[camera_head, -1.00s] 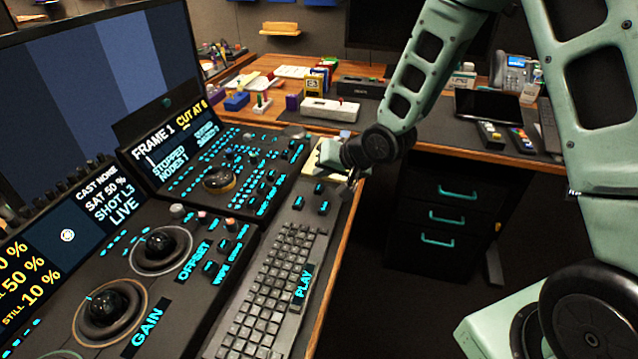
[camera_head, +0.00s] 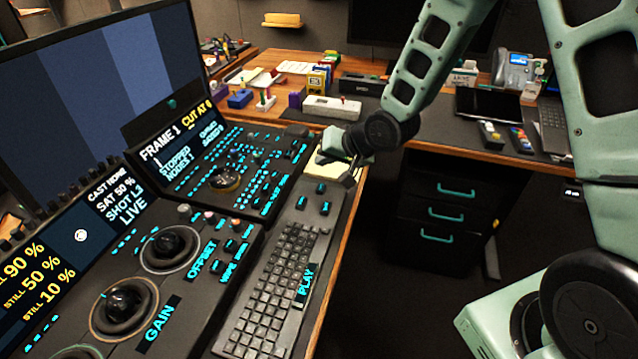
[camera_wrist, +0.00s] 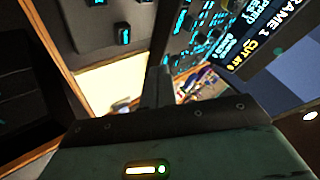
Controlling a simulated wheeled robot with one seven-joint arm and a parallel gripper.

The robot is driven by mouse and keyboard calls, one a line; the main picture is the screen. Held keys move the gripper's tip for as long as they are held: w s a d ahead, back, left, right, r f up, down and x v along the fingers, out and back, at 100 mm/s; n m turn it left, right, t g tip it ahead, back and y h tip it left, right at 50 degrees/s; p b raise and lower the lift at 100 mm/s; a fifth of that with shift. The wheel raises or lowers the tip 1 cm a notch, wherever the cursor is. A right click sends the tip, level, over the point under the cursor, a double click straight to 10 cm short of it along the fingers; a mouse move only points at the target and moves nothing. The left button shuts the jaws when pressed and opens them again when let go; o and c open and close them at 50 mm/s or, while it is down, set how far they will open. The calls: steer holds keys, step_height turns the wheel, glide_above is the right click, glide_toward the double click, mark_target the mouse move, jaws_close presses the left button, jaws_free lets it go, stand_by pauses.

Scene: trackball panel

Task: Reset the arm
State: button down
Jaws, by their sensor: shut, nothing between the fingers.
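My gripper (camera_head: 350,176) is at the far right corner of the console, above the desk edge and near a pale yellow pad. It is shut and empty. In the wrist view its closed fingers (camera_wrist: 157,88) point toward the pale pad (camera_wrist: 110,84) and the console keys. My arm reaches in from the right of the head view. The trackball panel (camera_head: 190,270) lies at left, with two dark trackballs labelled GAIN and OFFSET. The gripper is clear of both trackballs.
A keyboard (camera_head: 280,270) with a PLAY label lies right of the trackballs. A monitor (camera_head: 90,100) and small display (camera_head: 175,150) stand behind the panel. A back desk carries boxes, a phone (camera_head: 513,70) and a laptop. Drawers (camera_head: 450,210) stand below it. The floor between is dark and open.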

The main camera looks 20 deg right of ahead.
steer(key=s+a+r+n+g+h+p, duration=0.1)
steer(key=s+a+r+n+g+p, duration=0.15)
steer(key=s+a+r, duration=0.35)
steer(key=s+a+r+n+g+h+p, duration=0.1)
steer(key=s+r+n+g, duration=0.2)
steer(key=s, duration=0.6)
steer(key=s+r+n+g+h, duration=0.1)
steer(key=s+r+n, duration=0.1)
steer(key=s, duration=0.6)
steer(key=s+r+n+g+h+p, duration=0.1)
steer(key=s+r+n, duration=0.2)
steer(key=s, duration=0.6)
steer(key=shift+s+d+r, duration=0.15)
steer(key=shift+s+r, duration=0.1)
steer(key=shift+r, duration=0.55)
steer(key=shift+g, duration=0.25)
